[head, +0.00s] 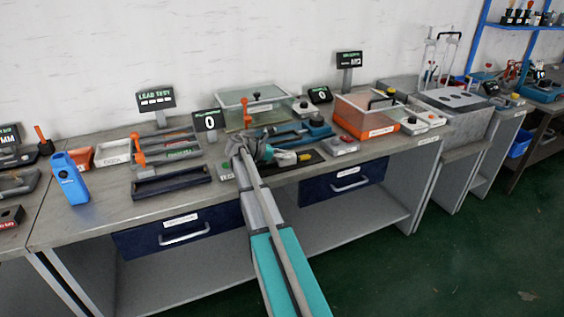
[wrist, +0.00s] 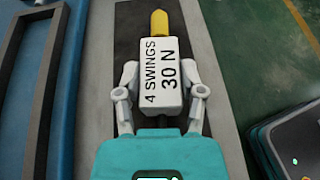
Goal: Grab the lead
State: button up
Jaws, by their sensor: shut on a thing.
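The lead (wrist: 161,75) shows in the wrist view as a white block lettered "4 SWINGS 30 N", with a rounded yellow tip at its far end. My gripper (wrist: 160,97) has a teal body and white fingers, one on each side of the block. It is shut on the block. In the head view my gripper (head: 287,158) is low over the front of the bench, in front of a blue fixture. The yellow tip of the lead (head: 305,156) points right there. No cable on the lead can be made out.
A dark mat (head: 305,165) lies below my gripper. A clear bin (head: 232,108) stands behind. A dark tray (head: 170,184) lies to the left.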

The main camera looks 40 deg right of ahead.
jog(key=shift+c, duration=0.7)
jog(key=shift+r, duration=0.2)
notch_tip(320, 180, up, 3)
jog(key=p, duration=0.3)
jog(key=s+a+r+p, duration=0.7)
jog(key=s+r+p, duration=0.2)
jog(key=s, duration=0.3)
jog(key=shift+r+p, duration=0.35)
jog(key=shift+p, duration=0.15)
